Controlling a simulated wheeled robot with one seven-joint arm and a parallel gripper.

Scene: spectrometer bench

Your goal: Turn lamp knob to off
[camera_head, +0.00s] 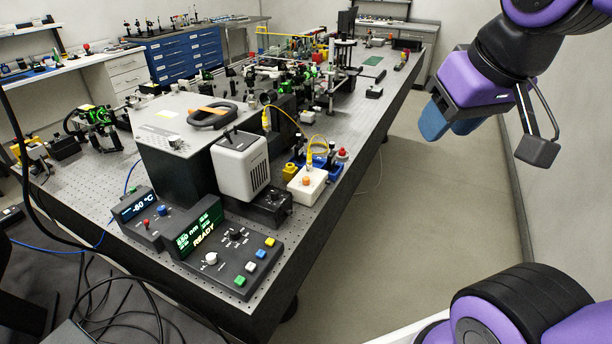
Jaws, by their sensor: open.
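My gripper (450,122), with a purple body and blue fingers, is open and empty. It hangs over the floor at the upper right, well to the right of the bench and touching nothing. A black box with a knob (270,206) sits on the bench beside a pale vented housing (240,167) that looks like a lamp. The front control panel (230,258) reads READY and carries a white knob (211,259) and a black knob (236,235). I cannot read the labels, so I cannot tell which knob is the lamp's or its setting.
A display box (143,213) reading -60 °C stands left of the panel. A white box with an orange button (307,186) and yellow cables sits right of the lamp-like housing. Optics crowd the bench (330,200) further back. The floor (440,215) right of it is clear.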

